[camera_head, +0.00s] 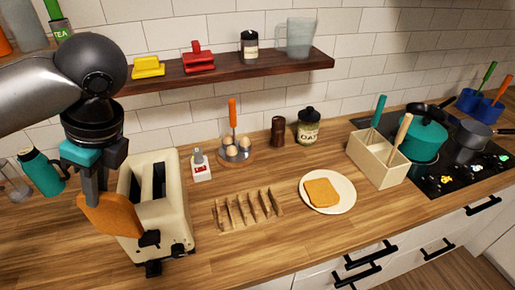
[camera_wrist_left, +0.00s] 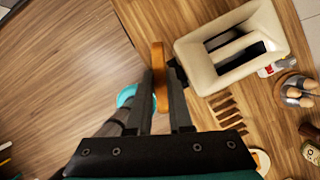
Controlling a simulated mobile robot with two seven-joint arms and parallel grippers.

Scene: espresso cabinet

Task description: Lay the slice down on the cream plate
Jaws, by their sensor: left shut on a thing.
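My left gripper (camera_head: 97,190) is shut on a browned bread slice (camera_head: 114,217), held on edge beside the toaster's left side. In the left wrist view the slice (camera_wrist_left: 160,75) stands between the two fingers (camera_wrist_left: 159,95). The cream plate (camera_head: 348,193) lies flat on the counter, well to the right of the gripper. Another toasted slice (camera_head: 322,193) lies flat on that plate. In the left wrist view only part of the plate shows, at the lower right edge. My right gripper is in neither view.
The cream toaster (camera_head: 172,205) is close by the held slice. A wooden toast rack (camera_head: 248,210) stands between toaster and plate. An egg holder (camera_head: 236,153), an oats jar (camera_head: 309,128) and a utensil box (camera_head: 378,162) stand around. A shelf (camera_head: 230,68) hangs above.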

